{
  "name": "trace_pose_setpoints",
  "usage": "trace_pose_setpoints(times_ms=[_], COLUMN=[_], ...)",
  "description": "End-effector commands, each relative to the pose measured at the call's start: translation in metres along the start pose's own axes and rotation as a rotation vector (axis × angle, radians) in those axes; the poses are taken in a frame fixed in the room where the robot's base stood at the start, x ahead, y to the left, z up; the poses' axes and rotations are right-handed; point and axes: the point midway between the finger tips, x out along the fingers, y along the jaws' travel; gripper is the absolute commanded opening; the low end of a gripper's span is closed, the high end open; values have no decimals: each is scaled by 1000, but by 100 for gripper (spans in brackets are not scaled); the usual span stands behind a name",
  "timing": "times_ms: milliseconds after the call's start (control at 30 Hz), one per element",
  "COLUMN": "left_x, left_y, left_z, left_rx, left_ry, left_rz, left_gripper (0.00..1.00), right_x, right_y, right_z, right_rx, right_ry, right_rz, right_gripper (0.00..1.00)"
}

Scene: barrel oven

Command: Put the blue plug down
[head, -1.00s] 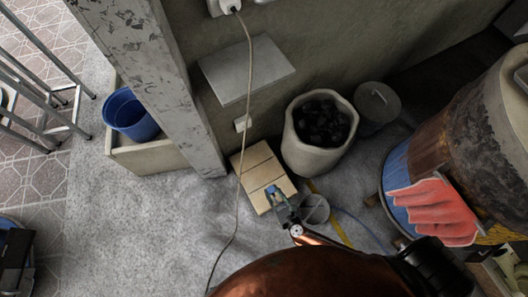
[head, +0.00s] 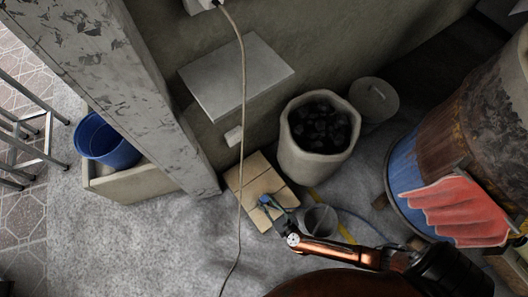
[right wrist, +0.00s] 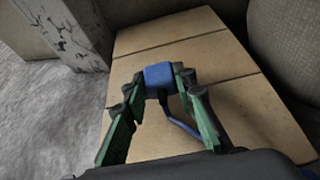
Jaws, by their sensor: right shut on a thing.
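The blue plug (right wrist: 158,76) is a small blue block with a blue cord, between the fingertips of my right gripper (right wrist: 160,82). In the head view the right gripper (head: 270,205) is over the front part of a pale wooden board (head: 247,172) on the floor, with the plug (head: 264,199) at its tip. The gripper is shut on the plug. The board (right wrist: 190,52) fills most of the right wrist view below the plug. I cannot tell whether the plug touches the board. My left gripper is not in view.
A small grey bucket (head: 320,220) is right of the gripper. The barrel oven (head: 420,160) with a red cloth (head: 455,208) stands at right. Floor at left is clear.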

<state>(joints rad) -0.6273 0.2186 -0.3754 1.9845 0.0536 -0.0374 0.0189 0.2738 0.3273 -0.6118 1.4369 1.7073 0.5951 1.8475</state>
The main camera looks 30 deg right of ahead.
Motion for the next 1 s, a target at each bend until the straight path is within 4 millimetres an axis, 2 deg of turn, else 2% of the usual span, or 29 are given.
trace_pose_setpoints(times_ms=[33, 133, 433, 967, 1000], left_x=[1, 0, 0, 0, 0], left_y=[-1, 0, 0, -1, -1], left_z=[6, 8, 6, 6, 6], left_rx=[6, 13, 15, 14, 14], left_ry=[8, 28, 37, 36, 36], left_rz=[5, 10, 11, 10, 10], left_gripper=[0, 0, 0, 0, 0], right_x=[2, 3, 3, 8, 8], right_y=[0, 0, 0, 0, 0], right_z=[-6, -7, -5, -16, -16], right_rx=[0, 1, 1, 0, 0], right_ry=[2, 0, -3, -2, -2], right_rz=[1, 0, 0, 0, 0], right_gripper=[0, 0, 0, 0, 28])
